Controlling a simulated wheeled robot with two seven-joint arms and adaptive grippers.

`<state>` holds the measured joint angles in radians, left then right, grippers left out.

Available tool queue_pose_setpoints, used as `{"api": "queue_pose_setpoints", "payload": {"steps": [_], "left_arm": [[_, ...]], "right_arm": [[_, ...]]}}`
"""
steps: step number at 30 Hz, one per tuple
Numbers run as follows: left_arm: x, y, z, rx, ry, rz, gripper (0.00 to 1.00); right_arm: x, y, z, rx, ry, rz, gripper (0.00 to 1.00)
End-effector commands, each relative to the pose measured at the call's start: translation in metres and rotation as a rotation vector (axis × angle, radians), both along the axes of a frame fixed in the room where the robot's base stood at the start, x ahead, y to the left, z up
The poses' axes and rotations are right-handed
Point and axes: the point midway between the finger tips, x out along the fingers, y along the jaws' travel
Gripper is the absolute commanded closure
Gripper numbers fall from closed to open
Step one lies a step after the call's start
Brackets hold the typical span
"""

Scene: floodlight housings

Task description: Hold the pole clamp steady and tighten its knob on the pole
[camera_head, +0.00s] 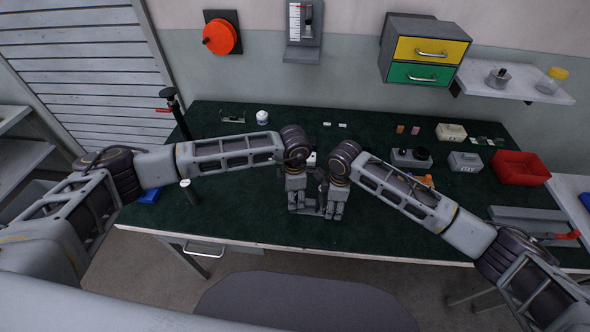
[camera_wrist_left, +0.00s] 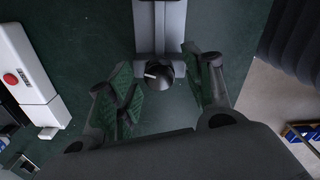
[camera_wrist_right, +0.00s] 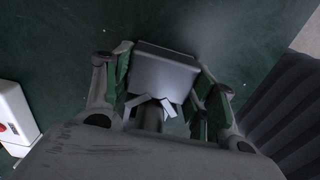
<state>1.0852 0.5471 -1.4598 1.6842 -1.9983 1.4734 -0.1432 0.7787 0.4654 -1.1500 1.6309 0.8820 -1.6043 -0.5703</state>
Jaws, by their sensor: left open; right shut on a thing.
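My two grippers stand side by side over the middle of the bench in the head view and hide most of the work between them. My left gripper (camera_head: 297,204) is open. In the left wrist view a black knob (camera_wrist_left: 160,73) with a white mark sits between its spread fingers (camera_wrist_left: 167,88), with a gap on both sides. A grey fixture (camera_wrist_left: 174,42) reaches away from the knob. My right gripper (camera_head: 334,211) is shut on a grey block, seemingly the body of the pole clamp (camera_wrist_right: 160,74). Pale prongs show at its near edge. The pole cannot be told apart clearly.
The dark green bench top (camera_head: 250,225) is clear in front of the grippers. A red bin (camera_head: 519,167) and small boxes (camera_head: 465,161) stand at right. A black post (camera_head: 177,112) rises at back left. A blue item (camera_head: 150,196) lies near the left edge.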

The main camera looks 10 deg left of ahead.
Motion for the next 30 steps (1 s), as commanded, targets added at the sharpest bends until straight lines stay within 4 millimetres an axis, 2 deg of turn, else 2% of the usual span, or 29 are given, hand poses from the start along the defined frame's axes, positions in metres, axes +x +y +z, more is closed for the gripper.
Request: {"api": "queue_pose_setpoints", "payload": {"steps": [30], "left_arm": [[-0.0004, -0.0002, -0.0003, 0.0, 0.0, 0.522, 0.49]], "right_arm": [[-0.0008, -0.0006, -0.0011, -0.002, 0.002, 0.0, 0.7]]}}
